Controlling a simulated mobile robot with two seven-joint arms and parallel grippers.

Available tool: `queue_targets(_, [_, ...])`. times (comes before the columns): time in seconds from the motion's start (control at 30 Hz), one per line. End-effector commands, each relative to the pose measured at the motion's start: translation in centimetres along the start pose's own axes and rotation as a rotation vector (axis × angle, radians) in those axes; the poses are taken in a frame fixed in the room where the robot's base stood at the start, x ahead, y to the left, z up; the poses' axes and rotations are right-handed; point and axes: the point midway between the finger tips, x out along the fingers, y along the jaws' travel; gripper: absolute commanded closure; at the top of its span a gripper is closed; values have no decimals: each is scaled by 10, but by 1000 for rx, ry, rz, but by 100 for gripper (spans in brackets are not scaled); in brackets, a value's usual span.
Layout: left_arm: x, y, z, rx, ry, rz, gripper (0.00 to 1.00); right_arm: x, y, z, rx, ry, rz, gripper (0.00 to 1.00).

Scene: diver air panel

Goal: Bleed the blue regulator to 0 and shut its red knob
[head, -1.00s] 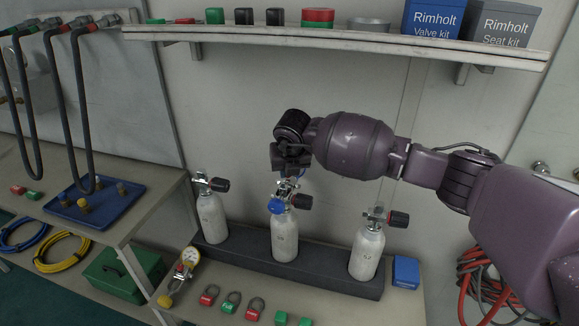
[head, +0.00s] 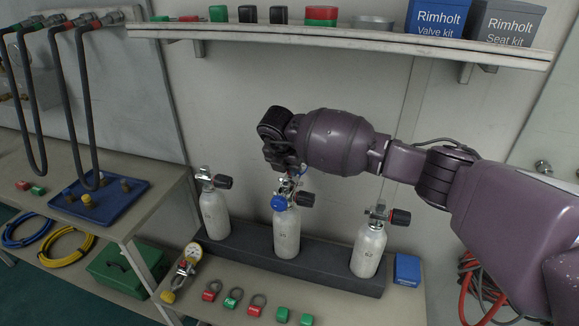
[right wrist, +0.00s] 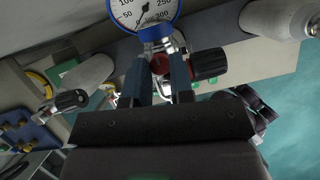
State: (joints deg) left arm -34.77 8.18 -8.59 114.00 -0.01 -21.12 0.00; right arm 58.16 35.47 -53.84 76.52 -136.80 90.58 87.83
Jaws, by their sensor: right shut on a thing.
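The blue regulator (head: 279,203) sits on the middle white cylinder (head: 286,235) in the head view. In the right wrist view its blue-rimmed gauge (right wrist: 143,14) is cut off at the top, and I cannot read the needle surely. The red knob (right wrist: 160,65) shows between the fingers of my right gripper (right wrist: 163,76), just below the gauge. The gripper is shut on this knob. In the head view my right gripper (head: 287,170) reaches down from above the middle cylinder, its fingertips mostly hidden. My left gripper is not in view.
A black cylinder-valve knob (right wrist: 208,63) lies close right of the fingers. Other cylinders stand left (head: 215,215) and right (head: 369,250) in the dark rack (head: 325,270). A yellow regulator (head: 183,270) and several tags lie in front. A shelf (head: 340,38) runs above my arm.

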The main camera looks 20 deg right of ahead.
Motion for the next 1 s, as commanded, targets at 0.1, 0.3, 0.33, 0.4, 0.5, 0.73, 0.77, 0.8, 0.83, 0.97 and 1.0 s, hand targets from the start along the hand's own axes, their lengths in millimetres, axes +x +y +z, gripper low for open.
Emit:
queue_targets(0.1, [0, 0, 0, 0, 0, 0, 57, -2, 1, 1, 8, -2, 0, 100])
queue_targets(0.3, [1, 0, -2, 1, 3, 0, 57, -2, 1, 1, 9, -2, 0, 100])
queue_targets(0.33, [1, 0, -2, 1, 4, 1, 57, -2, 1, 1, 8, -2, 0, 100])
queue_targets(0.4, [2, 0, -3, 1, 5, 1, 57, -2, 1, 1, 8, -2, 0, 100])
queue_targets(0.5, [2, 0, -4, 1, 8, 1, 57, -1, 1, 1, 8, -1, 0, 66])
queue_targets(0.73, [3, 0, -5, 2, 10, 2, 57, -1, 0, 0, 7, -1, -1, 52])
queue_targets(0.77, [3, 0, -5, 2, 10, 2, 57, 0, 0, 0, 7, 0, -2, 52])
queue_targets(0.8, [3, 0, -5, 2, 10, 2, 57, 0, 0, 0, 7, 0, -2, 52])
queue_targets(0.83, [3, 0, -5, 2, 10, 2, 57, 0, 0, 0, 7, 0, -2, 52])
queue_targets(0.97, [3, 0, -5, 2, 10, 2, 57, -5, 0, 1, 7, -1, 0, 52])
queue_targets(1.0, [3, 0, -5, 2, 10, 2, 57, -8, 1, 1, 7, -1, 0, 52])
